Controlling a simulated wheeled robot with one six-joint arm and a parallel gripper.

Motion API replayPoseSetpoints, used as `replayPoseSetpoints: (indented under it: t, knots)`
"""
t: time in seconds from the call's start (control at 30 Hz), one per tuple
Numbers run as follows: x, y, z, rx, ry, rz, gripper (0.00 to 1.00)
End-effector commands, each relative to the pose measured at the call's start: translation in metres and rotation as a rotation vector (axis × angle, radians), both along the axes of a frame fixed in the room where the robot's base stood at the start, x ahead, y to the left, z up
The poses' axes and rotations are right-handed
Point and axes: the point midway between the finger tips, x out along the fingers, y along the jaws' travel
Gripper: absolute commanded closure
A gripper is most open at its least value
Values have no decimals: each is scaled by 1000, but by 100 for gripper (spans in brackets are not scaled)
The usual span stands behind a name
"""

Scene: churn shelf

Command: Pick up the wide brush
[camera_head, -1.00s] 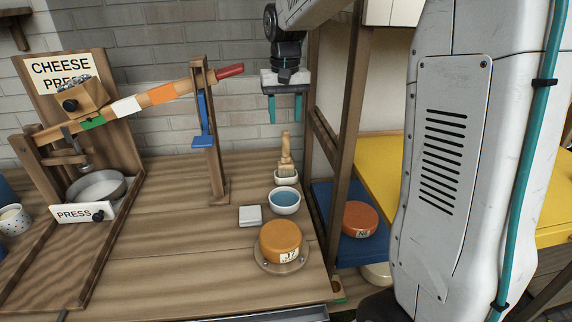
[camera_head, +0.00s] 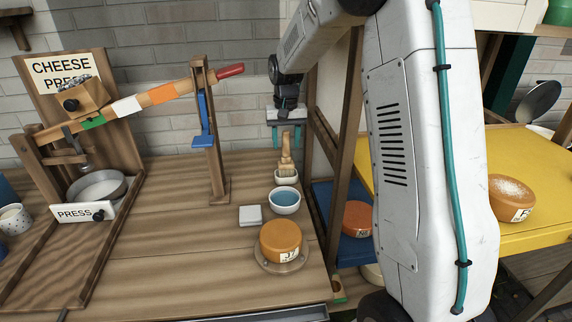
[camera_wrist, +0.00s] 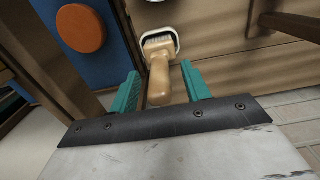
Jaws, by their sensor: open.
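The wide brush (camera_head: 286,156) has a light wooden handle and stands bristles down in a small white holder (camera_head: 286,177) at the back right of the wooden bench. In the wrist view the brush handle (camera_wrist: 159,82) points toward my gripper (camera_wrist: 160,88), with one teal finger on either side of its end. The fingers are apart, and I see no contact with the handle. In the head view my gripper (camera_head: 286,135) is just above and behind the brush, pointing down, its fingers partly hidden by the handle.
A white bowl of blue liquid (camera_head: 285,200), a white block (camera_head: 250,215) and an orange cheese wheel (camera_head: 280,241) stand in front of the brush. A wooden shelf post (camera_head: 345,110) rises close on the right. The cheese press lever (camera_head: 160,95) is to the left.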

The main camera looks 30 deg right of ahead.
Motion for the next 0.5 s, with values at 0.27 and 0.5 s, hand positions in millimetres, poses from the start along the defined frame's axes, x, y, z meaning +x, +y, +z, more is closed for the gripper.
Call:
replayPoseSetpoints:
  t: [0.27, 0.5]
  knots:
    - [0, 0, -1, 0, 0, 0, 69]
    - [0, 0, 0, 0, -1, 0, 100]
